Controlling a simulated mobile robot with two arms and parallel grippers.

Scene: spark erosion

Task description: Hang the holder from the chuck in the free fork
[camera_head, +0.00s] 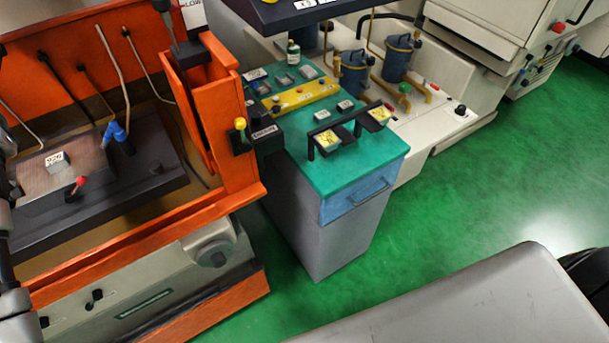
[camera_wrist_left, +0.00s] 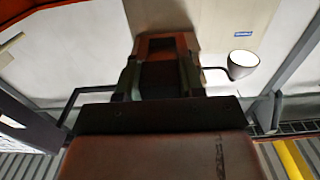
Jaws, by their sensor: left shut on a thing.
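In the left wrist view my left gripper (camera_wrist_left: 160,82) is shut on a dark block with a brownish-orange edge. I cannot tell for sure that it is the holder. In the head view only part of my left arm shows at the left edge, and its gripper is out of frame. My right gripper is not in view. The machine's dark chuck head (camera_head: 188,50) hangs by the orange column at the upper left. Two black forks stand on the green cabinet top, a near one (camera_head: 311,147) and a far one; a yellow-labelled piece (camera_head: 327,141) and another (camera_head: 379,114) sit at them.
The orange machine tank (camera_head: 235,160) with a dark worktable (camera_head: 105,190) fills the left. The green cabinet top (camera_head: 340,175) also carries a yellow strip (camera_head: 303,97) and a small bottle (camera_head: 293,52). Green floor (camera_head: 450,200) is clear to the right.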

